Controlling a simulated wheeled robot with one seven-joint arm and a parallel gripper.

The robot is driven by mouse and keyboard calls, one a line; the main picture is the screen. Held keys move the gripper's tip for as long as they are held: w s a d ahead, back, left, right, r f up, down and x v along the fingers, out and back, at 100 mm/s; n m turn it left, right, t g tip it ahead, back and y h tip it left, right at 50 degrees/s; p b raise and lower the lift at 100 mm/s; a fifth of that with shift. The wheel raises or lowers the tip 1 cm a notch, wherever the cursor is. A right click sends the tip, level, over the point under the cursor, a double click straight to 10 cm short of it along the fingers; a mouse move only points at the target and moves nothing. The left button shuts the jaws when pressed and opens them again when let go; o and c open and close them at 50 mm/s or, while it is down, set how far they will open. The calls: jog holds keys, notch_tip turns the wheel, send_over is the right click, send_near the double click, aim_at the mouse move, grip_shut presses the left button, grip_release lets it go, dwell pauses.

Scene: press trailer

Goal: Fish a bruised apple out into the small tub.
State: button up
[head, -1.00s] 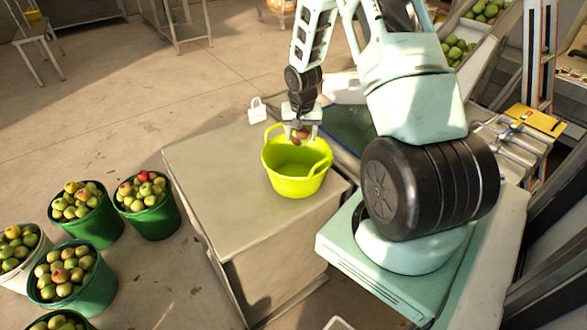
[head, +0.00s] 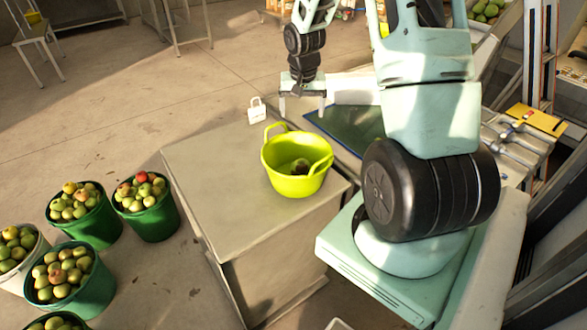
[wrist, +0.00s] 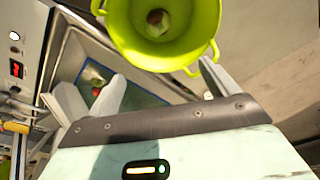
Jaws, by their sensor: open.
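The small tub (head: 296,184) is yellow-green with two handles and stands upright on a box-like counter. A dark brownish apple (head: 300,166) lies inside it on the bottom; the apple also shows in the tub in the wrist view (wrist: 157,19). My gripper (head: 302,113) is open and empty, above and behind the tub in the head view. In the wrist view its two fingers are spread apart, with the tub (wrist: 190,55) beyond them.
The counter top (head: 225,180) is bare left of the tub. A white tag-like object (head: 257,111) stands near its back edge. A dark blue-green panel or basin (head: 345,127) lies behind the tub. Buckets of apples (head: 150,215) stand on the floor at left.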

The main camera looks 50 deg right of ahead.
notch_tip(320, 180, up, 8)
jog(key=shift+s+a+b, duration=0.4)
jog(key=shift+a+b, duration=0.05)
jog(key=shift+r, duration=0.1)
jog(key=s+a+n+y, duration=0.25)
jog(key=a+n, duration=0.55)
jog(key=a, duration=1.9)
jog(key=s+a+n+g+b, duration=0.1)
jog(key=s+a+n, duration=0.8)
jog(key=s+a, duration=0.6)
jog(key=s, duration=0.3)
jog(key=shift+s+a+f, duration=0.15)
jog(key=shift+s+f, duration=0.05)
jog(key=shift+s, duration=0.15)
jog(key=shift+h, duration=0.25)
